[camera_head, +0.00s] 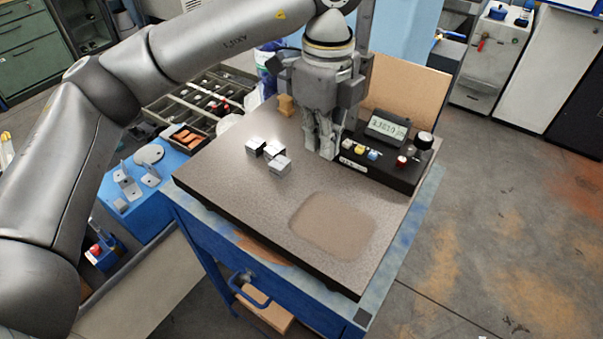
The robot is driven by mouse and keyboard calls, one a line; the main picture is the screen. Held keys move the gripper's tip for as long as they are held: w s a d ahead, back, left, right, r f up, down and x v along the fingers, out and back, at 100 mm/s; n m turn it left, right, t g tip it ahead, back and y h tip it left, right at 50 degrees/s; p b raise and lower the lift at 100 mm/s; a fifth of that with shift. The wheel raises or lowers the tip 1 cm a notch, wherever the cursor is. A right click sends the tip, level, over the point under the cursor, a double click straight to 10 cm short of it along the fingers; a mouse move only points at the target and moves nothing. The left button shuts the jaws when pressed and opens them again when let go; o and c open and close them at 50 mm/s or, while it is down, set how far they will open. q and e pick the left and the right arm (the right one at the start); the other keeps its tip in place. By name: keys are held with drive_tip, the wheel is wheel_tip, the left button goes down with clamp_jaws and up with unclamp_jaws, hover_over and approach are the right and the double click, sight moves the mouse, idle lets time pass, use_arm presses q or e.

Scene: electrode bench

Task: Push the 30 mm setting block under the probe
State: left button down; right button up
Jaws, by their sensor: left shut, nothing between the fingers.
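Several small shiny metal blocks sit close together on the stone plate (240,185), left of my gripper. One is at the left (255,146), one at the back (273,149), one at the front (279,165). I cannot read which is the 30 mm setting block. My left gripper (326,152) points down, fingers shut and empty, to the right of the blocks and apart from them. A grey post (365,18) rises behind it. The probe itself does not show; my gripper and wrist may hide it. My right gripper is out of view.
A black control box (395,170) with a display (387,128), coloured buttons and a knob stands right of my gripper. A wooden piece (286,106) sits at the back left. A brown patch (333,226) marks the front of the plate, which is clear.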

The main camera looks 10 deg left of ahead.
sight(299, 182)
use_arm(q)
drive_tip(key=shift+n, duration=0.5)
drive_tip(key=f+p, duration=0.1)
drive_tip(key=f, duration=0.2)
drive_tip(key=f+p, duration=0.1)
drive_tip(key=f, duration=0.2)
drive_tip(key=f+p, duration=0.1)
drive_tip(key=f, duration=0.2)
drive_tip(key=shift+a+f, duration=0.1)
drive_tip(key=shift+a, duration=0.15)
drive_tip(key=a, duration=0.1)
drive_tip(key=a+p, duration=0.1)
drive_tip(key=w+p, duration=0.1)
drive_tip(key=shift+w+a+f, duration=0.1)
drive_tip(key=shift+a+f, duration=0.2)
drive_tip(key=shift+a, duration=0.1)
drive_tip(key=shift+w+a+f+p, duration=0.1)
drive_tip(key=shift+w+a+p, duration=0.05)
drive_tip(key=shift+a+p, duration=0.3)
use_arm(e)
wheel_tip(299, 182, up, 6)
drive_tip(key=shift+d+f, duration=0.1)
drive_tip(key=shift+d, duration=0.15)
